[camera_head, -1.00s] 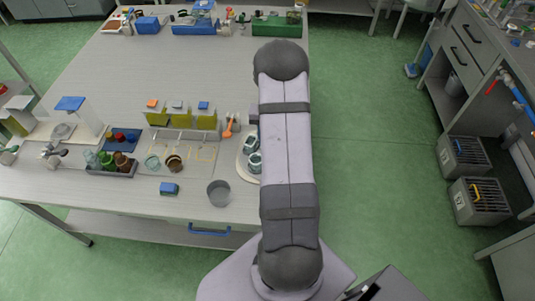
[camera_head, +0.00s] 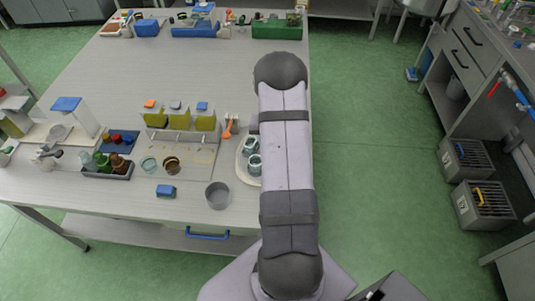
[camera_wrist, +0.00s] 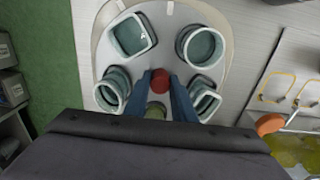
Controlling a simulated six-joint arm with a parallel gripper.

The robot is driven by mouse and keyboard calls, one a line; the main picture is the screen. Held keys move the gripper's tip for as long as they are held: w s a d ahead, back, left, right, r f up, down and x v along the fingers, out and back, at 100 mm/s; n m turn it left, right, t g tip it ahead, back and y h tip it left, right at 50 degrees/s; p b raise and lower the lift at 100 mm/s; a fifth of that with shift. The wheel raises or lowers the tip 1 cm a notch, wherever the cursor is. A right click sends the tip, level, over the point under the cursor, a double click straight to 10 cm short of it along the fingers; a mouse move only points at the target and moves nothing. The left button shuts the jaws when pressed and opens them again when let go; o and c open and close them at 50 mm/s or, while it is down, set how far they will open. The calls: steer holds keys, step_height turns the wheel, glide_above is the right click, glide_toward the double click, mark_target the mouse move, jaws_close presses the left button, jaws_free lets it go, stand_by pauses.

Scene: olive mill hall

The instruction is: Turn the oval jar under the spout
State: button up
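A pale turntable (camera_wrist: 228,30) carries several green-grey glass jars: a squarish one (camera_wrist: 132,35) at upper left in the wrist view, a rounded one (camera_wrist: 203,47) at upper right, and others at lower left (camera_wrist: 112,90) and lower right (camera_wrist: 204,101). I cannot tell for sure which is the oval jar. A red knob (camera_wrist: 159,81) is at the middle. My gripper (camera_wrist: 160,76) has its blue fingers apart, one on each side of the knob; contact is not clear. In the head view the turntable (camera_head: 240,168) is partly hidden by my arm. I cannot make out the spout.
Yellow-green containers (camera_head: 180,122) with coloured lids and an orange tool (camera_head: 228,128) stand left of the turntable. The table's middle is clear.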

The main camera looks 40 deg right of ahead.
steer(key=n, duration=0.7)
steer(key=shift+n, duration=0.3)
steer(key=n, duration=0.4)
steer(key=shift+p, duration=0.35)
steer(key=shift+n, duration=0.3)
steer(key=shift+n, duration=1.2)
steer(key=o, duration=0.7)
steer(key=shift+r, duration=0.1)
